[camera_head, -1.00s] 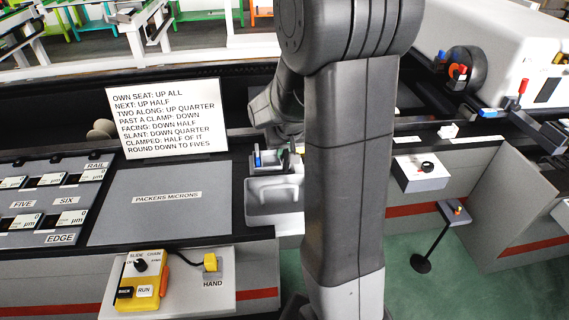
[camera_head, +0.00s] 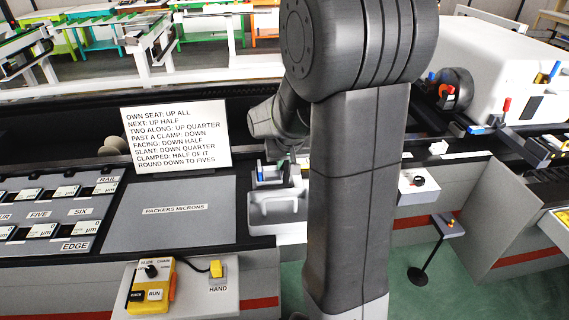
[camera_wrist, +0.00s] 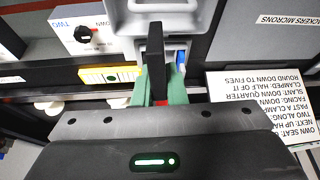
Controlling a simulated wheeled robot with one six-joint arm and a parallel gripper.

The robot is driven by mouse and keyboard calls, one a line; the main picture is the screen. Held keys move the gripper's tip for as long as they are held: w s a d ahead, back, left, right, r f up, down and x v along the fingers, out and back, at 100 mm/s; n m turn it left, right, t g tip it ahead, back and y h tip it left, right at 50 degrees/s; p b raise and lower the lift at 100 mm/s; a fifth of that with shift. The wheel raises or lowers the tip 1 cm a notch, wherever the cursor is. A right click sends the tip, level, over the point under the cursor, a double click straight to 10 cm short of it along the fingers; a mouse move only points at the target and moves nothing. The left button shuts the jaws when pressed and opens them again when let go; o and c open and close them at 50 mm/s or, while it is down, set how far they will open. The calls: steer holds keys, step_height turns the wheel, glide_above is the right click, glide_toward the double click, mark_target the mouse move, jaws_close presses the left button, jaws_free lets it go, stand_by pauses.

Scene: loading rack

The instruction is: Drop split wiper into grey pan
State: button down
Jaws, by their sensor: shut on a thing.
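My gripper (camera_wrist: 160,88) is shut on a dark upright strip, which I take to be the split wiper (camera_wrist: 156,55). In the wrist view the green fingertips are on either side of it, with a bit of red between them. The strip's far end overlaps the small bin beside the light grey pan. The grey pan (camera_wrist: 165,16) is at the top of the wrist view. In the head view the pan (camera_head: 278,222) stands at the counter's front edge. My arm hides most of the gripper there, and the wiper is not clear.
A small grey bin (camera_head: 268,183) with a blue item (camera_head: 260,170) adjoins the pan. A white instruction sign (camera_head: 176,136) stands to the left, behind a grey panel marked PACKERS MICRONS (camera_head: 170,222). A yellow control box (camera_head: 151,284) sits on a lower shelf.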

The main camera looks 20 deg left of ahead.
mark_target(285, 178)
steer(key=shift+s+d+f, duration=0.1)
steer(key=shift+s+f, duration=0.05)
steer(key=shift+f, duration=0.05)
steer(key=f+b, duration=0.1)
steer(key=f, duration=0.1)
steer(key=f+b, duration=0.3)
steer(key=shift+w+f, duration=0.35)
steer(key=c, duration=1.4)
jaws_free()
steer(key=v, duration=0.7)
steer(key=b+v, duration=0.1)
steer(key=v, duration=0.5)
steer(key=shift+r, duration=0.45)
steer(key=shift+f, duration=0.1)
